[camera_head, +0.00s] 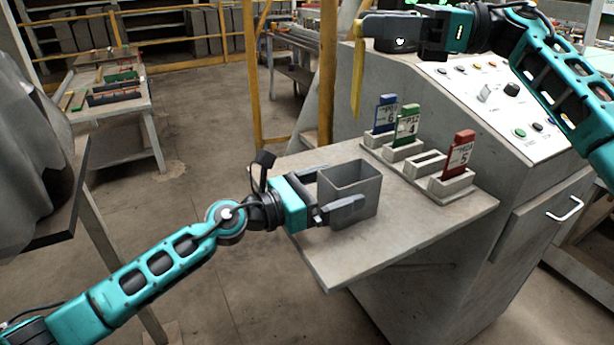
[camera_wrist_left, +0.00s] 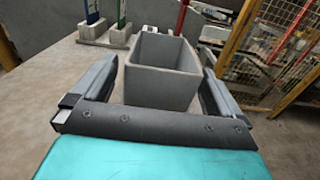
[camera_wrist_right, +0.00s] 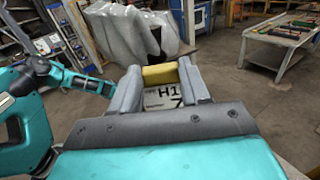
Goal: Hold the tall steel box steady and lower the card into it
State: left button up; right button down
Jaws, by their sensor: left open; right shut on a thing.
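The tall steel box (camera_head: 365,197) is grey, open-topped and upright on the grey shelf (camera_head: 430,222). My left gripper (camera_head: 338,190) is open, with a finger along each side of the box. In the left wrist view the box (camera_wrist_left: 160,84) stands between the two fingers (camera_wrist_left: 160,88), with a gap visible on the left side. The yellow card (camera_head: 357,85) hangs upright from my right gripper (camera_head: 366,38), high above the shelf and apart from the box. In the right wrist view the card (camera_wrist_right: 160,76) is pinched between the fingers, showing a white label with "H1" and a partly hidden "7".
A blue card (camera_head: 386,112), a green card (camera_head: 407,122) and a red card (camera_head: 460,152) stand in concrete holders behind the box. One holder (camera_head: 424,164) between green and red is empty. A sloped button panel (camera_head: 490,95) rises behind them. A yellow post (camera_head: 327,80) stands left.

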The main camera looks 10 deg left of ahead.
aim_at(349, 183)
pick_arm(q)
jog(key=shift+x, duration=1.75)
jog(key=shift+c, duration=0.4)
jog(key=c, duration=1.2)
pick_arm(e)
jog(key=f+m+t, duration=0.1)
jog(key=f, duration=0.1)
jog(key=a+f+m+t, duration=0.1)
jog(key=f+t, duration=0.1)
jog(key=a+f+m+t, duration=0.1)
jog(key=f+t, duration=0.1)
jog(key=f, duration=0.1)
jog(key=shift+s+a, duration=0.25)
jog(key=shift+s, duration=0.1)
jog(key=shift+d+f+m+t+h, duration=0.2)
jog(key=shift+m+t+h, duration=0.1)
jog(key=shift+m+t, duration=0.5)
jog(key=shift+s+d+f+m+t+h, duration=0.25)
jog(key=shift+d+f+m+t+h, duration=0.35)
jog(key=shift+t, duration=0.45)
jog(key=shift+s+d+f+m+t+h, duration=0.2)
jog(key=shift+d+f+m+t+h, duration=0.15)
jog(key=shift+f+m+t, duration=0.55)
